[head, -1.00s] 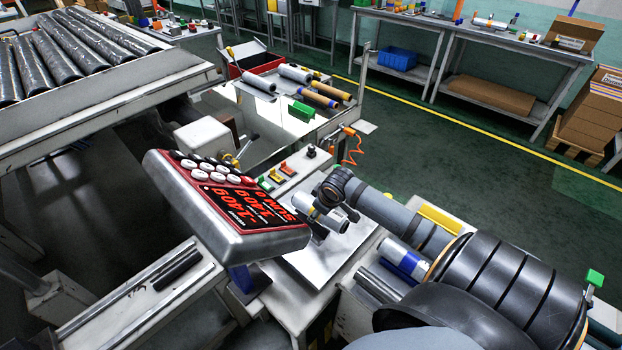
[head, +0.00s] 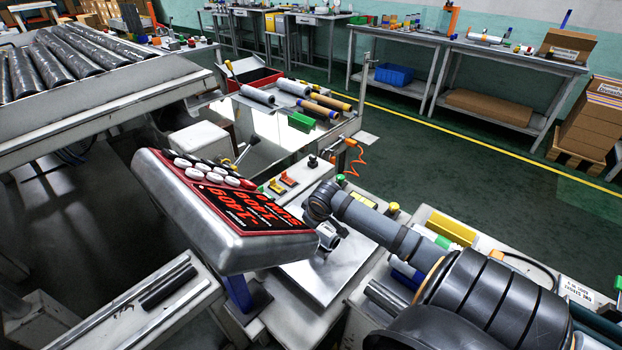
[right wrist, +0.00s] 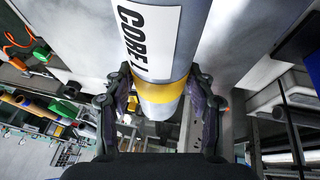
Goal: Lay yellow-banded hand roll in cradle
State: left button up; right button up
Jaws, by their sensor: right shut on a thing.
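The yellow-banded hand roll is a grey-silver cylinder. In the right wrist view the roll (right wrist: 165,55) carries a white label reading "CORE", with the yellow band (right wrist: 163,93) near its lower end. My right gripper (right wrist: 165,100) is shut on it, one finger on each side of the band. In the head view the roll (head: 329,238) is partly hidden behind the control console and my right gripper (head: 332,228), above a pale metal plate (head: 314,282). I cannot make out the cradle for certain. My left gripper is not in view.
The red-display console (head: 225,215) stands close left of my right gripper. Behind are small levers (head: 284,181) and a table with loose rolls (head: 322,106). At right, a bench holds a yellow block (head: 451,228).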

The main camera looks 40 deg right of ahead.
jog(key=shift+f, duration=0.75)
jog(key=o, duration=1.7)
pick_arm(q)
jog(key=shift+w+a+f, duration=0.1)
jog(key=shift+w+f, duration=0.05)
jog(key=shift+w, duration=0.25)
